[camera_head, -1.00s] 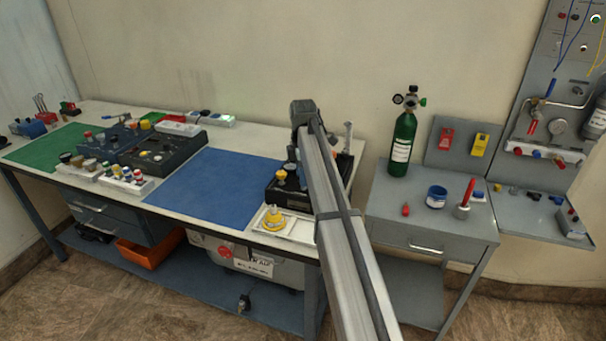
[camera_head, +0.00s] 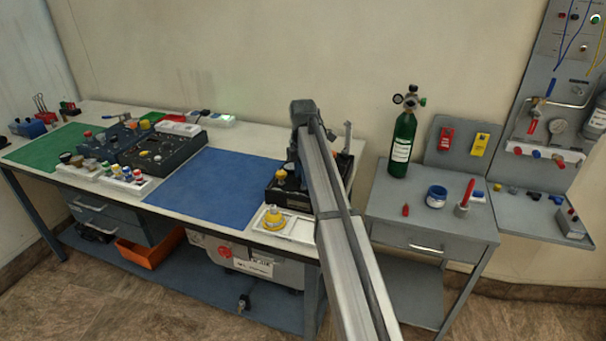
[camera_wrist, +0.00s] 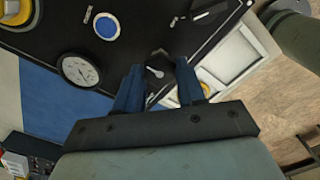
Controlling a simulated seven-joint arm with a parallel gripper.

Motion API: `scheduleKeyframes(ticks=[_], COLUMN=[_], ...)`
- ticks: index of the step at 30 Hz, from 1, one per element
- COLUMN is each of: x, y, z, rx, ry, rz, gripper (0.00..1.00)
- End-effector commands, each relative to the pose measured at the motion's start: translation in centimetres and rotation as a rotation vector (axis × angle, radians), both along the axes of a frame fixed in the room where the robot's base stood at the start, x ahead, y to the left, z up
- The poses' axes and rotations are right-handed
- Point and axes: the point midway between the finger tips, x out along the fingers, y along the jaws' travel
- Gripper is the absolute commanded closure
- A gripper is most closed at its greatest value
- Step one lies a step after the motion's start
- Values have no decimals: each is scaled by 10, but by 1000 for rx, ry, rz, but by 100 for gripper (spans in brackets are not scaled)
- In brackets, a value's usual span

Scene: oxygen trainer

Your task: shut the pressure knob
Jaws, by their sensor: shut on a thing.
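The black oxygen trainer panel (camera_head: 286,198) stands at the right end of the long bench, partly hidden behind my arm in the head view. In the wrist view the panel (camera_wrist: 115,50) fills the upper middle, with a round white gauge (camera_wrist: 80,70) left of my fingers. My gripper (camera_wrist: 160,66) points at the panel, its two blue fingers on either side of a small dark knob with a pale pointer (camera_wrist: 154,72), which I take as the pressure knob. The jaws are shut on it; the exact contact is hard to see. In the head view my arm hides the fingers.
A white tray (camera_wrist: 228,58) lies to the right. A green cylinder (camera_head: 402,146) stands on the side table. The blue mat (camera_head: 215,187) is clear.

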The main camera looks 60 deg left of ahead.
Motion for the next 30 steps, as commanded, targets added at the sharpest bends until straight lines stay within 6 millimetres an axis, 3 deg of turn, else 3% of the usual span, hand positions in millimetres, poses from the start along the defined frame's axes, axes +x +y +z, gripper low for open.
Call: scheduleKeyframes(ticks=[9, 19, 23, 30], x=[0, 0, 0, 0], y=[0, 0, 1, 2], z=[0, 6, 21, 67], rx=[0, 1, 1, 3], ry=[0, 0, 0, -1], rz=[0, 0, 0, 0], gripper=[36, 36, 36, 36])
